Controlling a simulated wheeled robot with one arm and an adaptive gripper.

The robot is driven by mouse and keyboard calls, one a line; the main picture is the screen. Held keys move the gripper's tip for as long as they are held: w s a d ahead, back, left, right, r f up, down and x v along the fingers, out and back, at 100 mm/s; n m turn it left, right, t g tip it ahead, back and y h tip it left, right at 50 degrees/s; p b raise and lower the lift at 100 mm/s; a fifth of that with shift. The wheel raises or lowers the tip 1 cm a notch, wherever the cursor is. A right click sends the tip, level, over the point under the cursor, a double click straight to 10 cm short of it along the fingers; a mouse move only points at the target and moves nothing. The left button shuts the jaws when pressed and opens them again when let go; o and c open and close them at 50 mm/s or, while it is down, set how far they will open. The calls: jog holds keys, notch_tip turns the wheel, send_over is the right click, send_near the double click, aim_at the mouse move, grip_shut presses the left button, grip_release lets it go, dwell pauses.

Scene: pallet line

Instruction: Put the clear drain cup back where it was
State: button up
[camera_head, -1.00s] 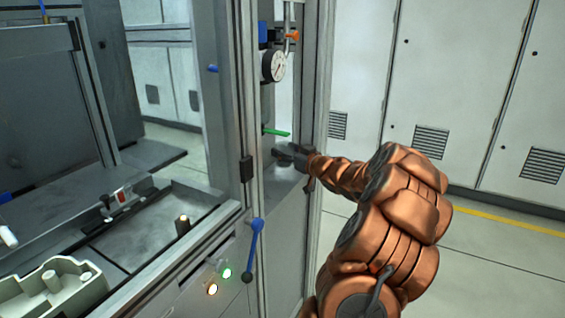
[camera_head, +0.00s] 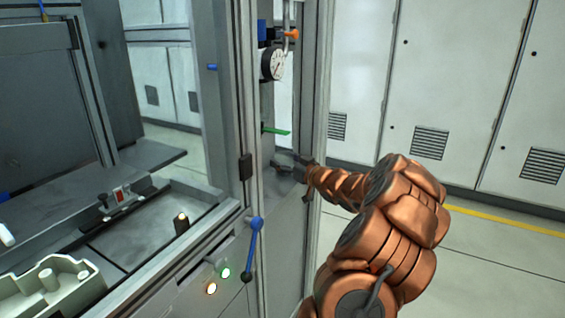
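My gripper (camera_head: 287,167) reaches into the narrow bay in the machine's side column, low behind the front post. It is small and dark here, and the post and shadow hide its fingertips. I cannot tell whether it is open or shut. I cannot make out the clear drain cup in this view. Above my gripper in the same bay are a green lever (camera_head: 275,131), a round pressure gauge (camera_head: 272,64) and a blue fitting (camera_head: 265,33) with an orange-red knob (camera_head: 291,34).
A pale moulded part (camera_head: 50,290) lies at lower left. Grey cabinets (camera_head: 450,90) stand behind; the floor at right is clear.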

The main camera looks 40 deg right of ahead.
jog(key=shift+o, duration=0.8)
jog(key=shift+r, duration=0.25)
jog(key=s, duration=1.2)
jog(key=shift+a+p, duration=0.35)
jog(key=shift+f, duration=0.1)
jog(key=shift+w, duration=0.15)
